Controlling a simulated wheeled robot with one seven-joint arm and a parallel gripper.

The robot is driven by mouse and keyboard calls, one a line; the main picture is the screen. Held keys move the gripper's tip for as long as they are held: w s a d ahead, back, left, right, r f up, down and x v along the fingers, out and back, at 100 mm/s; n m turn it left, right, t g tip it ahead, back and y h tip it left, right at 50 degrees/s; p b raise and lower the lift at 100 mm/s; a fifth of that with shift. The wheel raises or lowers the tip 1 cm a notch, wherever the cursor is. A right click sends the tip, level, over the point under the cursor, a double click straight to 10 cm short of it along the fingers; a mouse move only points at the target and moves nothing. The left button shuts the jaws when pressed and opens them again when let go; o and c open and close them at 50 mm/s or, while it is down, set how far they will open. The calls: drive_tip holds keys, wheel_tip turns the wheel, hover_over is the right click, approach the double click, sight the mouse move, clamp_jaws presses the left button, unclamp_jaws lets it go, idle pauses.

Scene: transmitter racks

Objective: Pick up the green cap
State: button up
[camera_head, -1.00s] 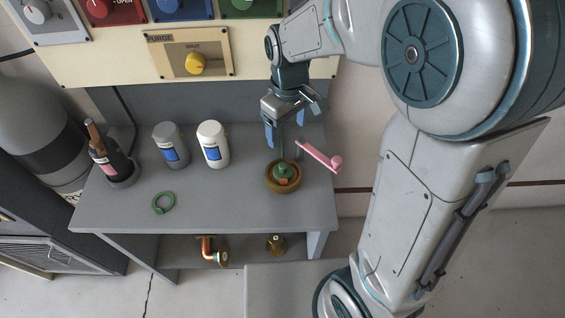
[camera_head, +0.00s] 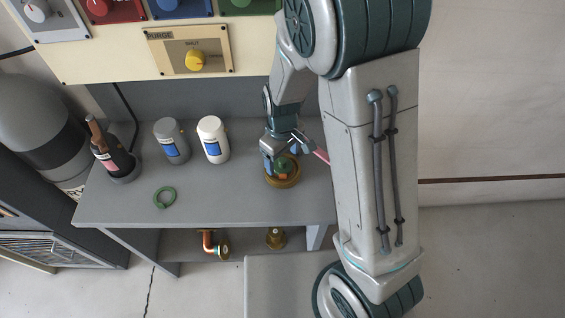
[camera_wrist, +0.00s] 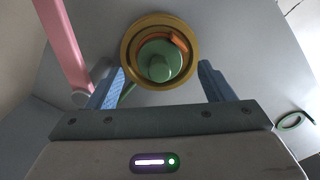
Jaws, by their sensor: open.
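The green cap (camera_wrist: 159,62) sits inside a round brass-coloured dish (camera_wrist: 128,50) on the grey bench, with a small orange piece (camera_wrist: 179,42) beside it. In the head view the green cap (camera_head: 283,164) is partly hidden by my gripper, and the dish (camera_head: 282,183) shows around it. My gripper (camera_wrist: 160,80) is open, its blue fingers on either side of the near part of the dish in the wrist view. In the head view my gripper (camera_head: 281,163) is low at the dish. I cannot tell whether the fingers touch anything.
A pink bar (camera_wrist: 66,45) lies close to the left finger in the wrist view. A green ring (camera_head: 164,197), a grey bottle (camera_head: 172,142), a white bottle (camera_head: 212,139) and a brown bottle (camera_head: 107,150) stand or lie left on the bench (camera_head: 225,200). Its middle is clear.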

drive_tip(key=shift+f, duration=1.1)
drive_tip(key=c, duration=1.2)
drive_tip(key=shift+o, duration=0.2)
drive_tip(key=shift+r, duration=0.1)
